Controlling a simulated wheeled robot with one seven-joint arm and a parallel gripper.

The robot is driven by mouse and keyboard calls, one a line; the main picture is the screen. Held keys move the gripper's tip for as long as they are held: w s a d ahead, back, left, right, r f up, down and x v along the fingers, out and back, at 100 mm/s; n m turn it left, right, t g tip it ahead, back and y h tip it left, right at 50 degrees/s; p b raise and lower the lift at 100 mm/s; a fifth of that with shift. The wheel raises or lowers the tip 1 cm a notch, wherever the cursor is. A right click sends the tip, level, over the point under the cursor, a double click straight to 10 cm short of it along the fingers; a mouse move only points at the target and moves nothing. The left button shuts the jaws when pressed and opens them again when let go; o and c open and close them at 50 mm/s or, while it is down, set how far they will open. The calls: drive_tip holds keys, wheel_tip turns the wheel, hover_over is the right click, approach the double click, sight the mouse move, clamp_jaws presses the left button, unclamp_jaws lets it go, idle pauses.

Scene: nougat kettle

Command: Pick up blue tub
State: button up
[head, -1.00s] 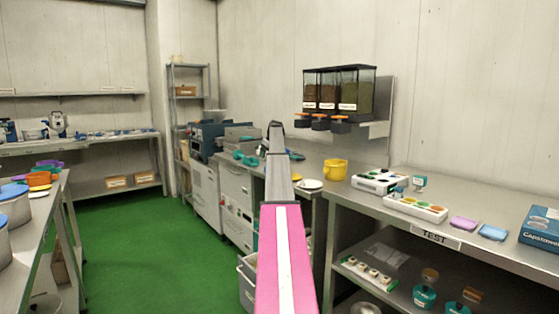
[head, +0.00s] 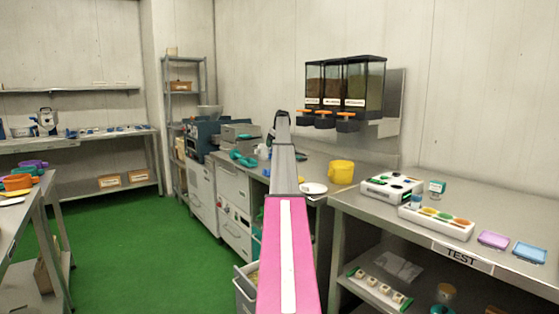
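I cannot tell for sure which thing is the blue tub. A small flat, square blue container (head: 529,253) lies on the right counter, beside a purple one (head: 493,240). My pink and grey arm reaches forward through the middle of the head view. My gripper (head: 281,118) is at its far end, small and dark, well away from the blue container. Its fingers are too small to read.
The right steel counter (head: 430,237) carries a white tray of coloured cups (head: 436,222) and a white device (head: 391,188). A yellow pitcher (head: 341,172) stands farther back, below wall dispensers (head: 345,90). Another table (head: 28,217) is at left. Green floor (head: 140,250) is clear between.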

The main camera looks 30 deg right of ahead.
drive_tip(key=shift+s+x, duration=0.15)
drive_tip(key=shift+x, duration=2)
drive_tip(key=shift+s+x, duration=0.1)
drive_tip(key=shift+x, duration=2)
drive_tip(key=shift+d+f, duration=0.1)
drive_tip(key=shift+d, duration=0.1)
drive_tip(key=c, duration=1.1)
